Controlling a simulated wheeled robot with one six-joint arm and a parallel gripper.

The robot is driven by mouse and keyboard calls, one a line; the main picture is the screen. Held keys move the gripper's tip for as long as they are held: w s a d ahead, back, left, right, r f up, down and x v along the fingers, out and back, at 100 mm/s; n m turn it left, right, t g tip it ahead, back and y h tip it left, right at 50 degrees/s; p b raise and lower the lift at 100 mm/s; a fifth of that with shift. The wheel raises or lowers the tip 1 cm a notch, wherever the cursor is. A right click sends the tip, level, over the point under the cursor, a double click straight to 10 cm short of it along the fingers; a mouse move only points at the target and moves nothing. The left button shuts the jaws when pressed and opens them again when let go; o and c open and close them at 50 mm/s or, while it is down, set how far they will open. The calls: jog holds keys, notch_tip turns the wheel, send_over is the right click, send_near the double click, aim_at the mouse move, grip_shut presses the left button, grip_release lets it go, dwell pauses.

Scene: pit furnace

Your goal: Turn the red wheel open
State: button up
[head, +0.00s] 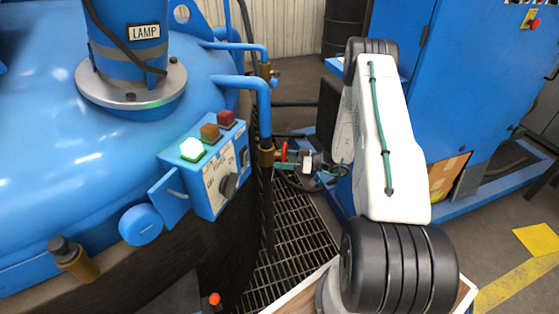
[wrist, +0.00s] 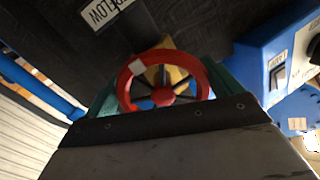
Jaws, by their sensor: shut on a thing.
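The red wheel (wrist: 163,97) is a spoked ring with a red hub, and it carries a white mark on its upper left rim. In the wrist view it sits between the two green fingers of my gripper (wrist: 163,86), which are shut on its rim from both sides. Brass of the valve shows behind the spokes. In the head view only a thin, edge-on part of the red wheel (head: 284,151) shows beside the brass valve (head: 266,156) on the blue pipe. My gripper (head: 285,159) reaches it from the right. The finger contact is too small to see there.
A floor grating (head: 295,225) lies below. A blue cabinet (head: 465,90) stands behind my arm at right.

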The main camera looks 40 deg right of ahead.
jog(key=shift+d, duration=0.3)
jog(key=o, duration=0.7)
jog(key=shift+d, duration=0.1)
jog(key=v, duration=0.7)
jog(key=shift+s+d, duration=0.25)
jog(key=shift+s, duration=0.1)
